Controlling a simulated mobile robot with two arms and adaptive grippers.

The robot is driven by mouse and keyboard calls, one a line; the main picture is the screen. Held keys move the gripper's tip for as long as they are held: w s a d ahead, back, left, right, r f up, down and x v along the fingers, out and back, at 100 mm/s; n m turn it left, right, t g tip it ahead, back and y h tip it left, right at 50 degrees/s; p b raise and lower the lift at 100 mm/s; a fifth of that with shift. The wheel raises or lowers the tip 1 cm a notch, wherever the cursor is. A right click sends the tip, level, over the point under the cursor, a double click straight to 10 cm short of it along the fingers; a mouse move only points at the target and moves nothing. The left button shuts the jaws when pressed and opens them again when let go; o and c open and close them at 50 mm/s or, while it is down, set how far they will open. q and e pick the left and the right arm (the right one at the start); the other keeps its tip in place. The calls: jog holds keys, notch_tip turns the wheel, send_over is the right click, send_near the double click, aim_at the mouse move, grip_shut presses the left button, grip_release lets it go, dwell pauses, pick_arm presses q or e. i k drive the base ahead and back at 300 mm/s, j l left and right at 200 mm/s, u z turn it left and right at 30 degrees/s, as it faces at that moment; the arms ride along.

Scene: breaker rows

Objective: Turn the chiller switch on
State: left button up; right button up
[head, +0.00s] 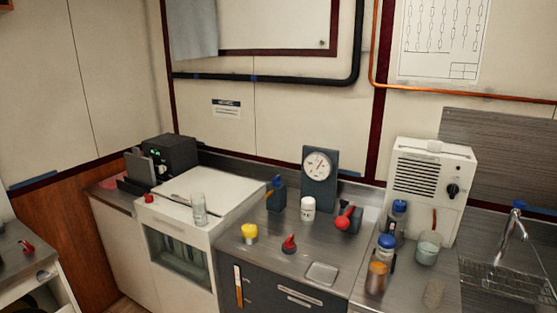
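A white vented box (432,187) stands on the counter at the right, against the wall. A black round knob (453,190) is on its front, right of the dark vent slots. No readable label tells me whether this is the chiller or whether the knob is its switch. The knob's marks are too small to read, so I cannot tell its setting. A black device (170,157) with small green lights stands at the back left. Neither of my grippers is in view.
A steel counter (270,262) holds a dial gauge (318,168), a red-handled valve (345,217), a yellow-lidded jar (249,234) and a white bottle (308,208). Blue-topped bottles and a glass jar (428,247) stand before the white box. A sink tap (512,230) is at right.

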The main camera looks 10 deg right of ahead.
aim_at(453, 189)
jog(key=z, duration=1.35)
